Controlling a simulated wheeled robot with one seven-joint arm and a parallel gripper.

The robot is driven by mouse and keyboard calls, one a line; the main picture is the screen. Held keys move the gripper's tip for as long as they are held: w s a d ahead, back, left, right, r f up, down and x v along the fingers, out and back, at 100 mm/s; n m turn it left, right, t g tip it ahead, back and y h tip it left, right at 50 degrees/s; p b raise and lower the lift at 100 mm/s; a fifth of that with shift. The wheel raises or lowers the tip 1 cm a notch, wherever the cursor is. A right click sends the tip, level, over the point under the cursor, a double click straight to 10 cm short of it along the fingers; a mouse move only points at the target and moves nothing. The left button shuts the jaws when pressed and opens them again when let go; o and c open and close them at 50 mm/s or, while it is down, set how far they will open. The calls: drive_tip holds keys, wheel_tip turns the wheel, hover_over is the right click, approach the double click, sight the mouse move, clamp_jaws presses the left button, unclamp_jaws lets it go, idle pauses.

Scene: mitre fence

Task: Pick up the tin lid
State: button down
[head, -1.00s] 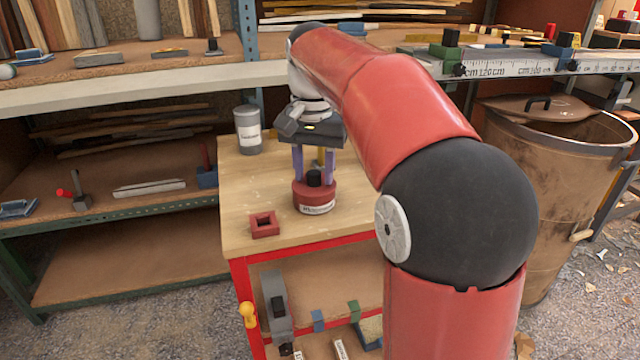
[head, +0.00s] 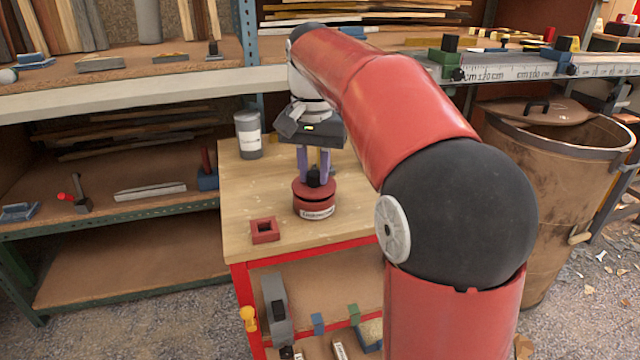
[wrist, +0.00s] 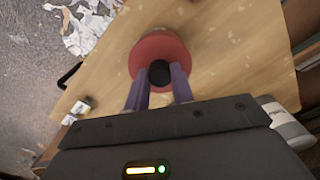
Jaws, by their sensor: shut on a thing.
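The red tin lid (head: 314,188) with a black knob is above the red tin (head: 316,211), which has a white label. A dark band shows between lid and tin, so the lid looks slightly raised. My gripper (head: 314,172) points down from above, its purple fingers shut on the lid's black knob. In the wrist view the lid (wrist: 158,53) is a red disc, with its knob between my gripper's (wrist: 159,84) fingers. The lid hides most of the tin there.
A grey tin (head: 248,135) with a label stands at the table's back left. A red square block with a hole (head: 264,230) lies near the front edge. The wooden tabletop (head: 240,195) is otherwise largely clear. A bin (head: 555,190) stands to the right.

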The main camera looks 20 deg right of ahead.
drive_tip(key=shift+r+p, duration=1.25)
drive_tip(key=shift+r, duration=2.2)
drive_tip(key=shift+s, duration=0.1)
